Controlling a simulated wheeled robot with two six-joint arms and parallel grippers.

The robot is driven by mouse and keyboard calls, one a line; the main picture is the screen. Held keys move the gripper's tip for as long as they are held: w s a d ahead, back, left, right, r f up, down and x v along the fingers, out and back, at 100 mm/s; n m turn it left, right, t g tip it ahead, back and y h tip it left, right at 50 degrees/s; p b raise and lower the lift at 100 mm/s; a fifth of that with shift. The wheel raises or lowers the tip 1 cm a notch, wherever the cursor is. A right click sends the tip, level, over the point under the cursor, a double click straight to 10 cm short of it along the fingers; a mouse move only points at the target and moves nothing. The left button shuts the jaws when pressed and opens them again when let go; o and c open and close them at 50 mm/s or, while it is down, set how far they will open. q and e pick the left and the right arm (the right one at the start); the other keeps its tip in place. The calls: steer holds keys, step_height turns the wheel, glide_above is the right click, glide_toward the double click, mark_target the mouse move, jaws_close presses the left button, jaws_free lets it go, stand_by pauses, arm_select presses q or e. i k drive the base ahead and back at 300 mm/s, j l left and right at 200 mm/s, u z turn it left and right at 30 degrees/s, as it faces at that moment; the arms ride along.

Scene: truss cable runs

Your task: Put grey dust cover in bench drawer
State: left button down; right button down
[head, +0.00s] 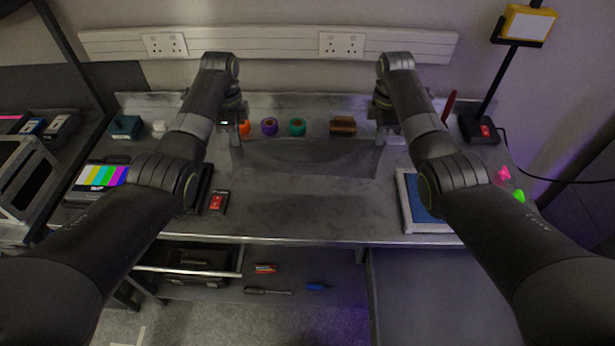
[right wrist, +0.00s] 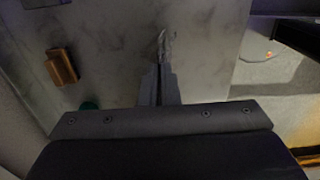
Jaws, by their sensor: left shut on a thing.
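The grey dust cover (head: 310,158) is a thin sheet stretched between my two grippers above the bench in the head view, its upper edge sagging in the middle. My left gripper (head: 236,138) is shut on its left end. My right gripper (head: 383,138) is at its right end. In the right wrist view the right fingers (right wrist: 160,82) are close together, with a small pale fold at their tips. Below the bench's front edge at the right is a plain dark grey panel (head: 420,290); I cannot tell whether it is the drawer.
Orange, purple (head: 269,126) and green (head: 297,127) rolls and a brown block (head: 343,125) stand behind the cover. A colour-bar screen (head: 100,177) is left, a blue-topped tray (head: 420,205) right. A red-marked device (head: 218,202) lies near the front edge. Tools lie below.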

mark_target(430, 297)
steer(key=k+l, duration=0.2)
steer(key=l, duration=0.2)
steer(key=k+l, duration=0.15)
steer(key=l, duration=0.25)
steer(key=k+l, duration=0.2)
steer(key=l, duration=0.15)
steer(key=k+l, duration=0.15)
steer(key=l, duration=0.25)
steer(key=k+l+z, duration=0.1)
steer(key=l, duration=0.3)
steer(key=k, duration=0.1)
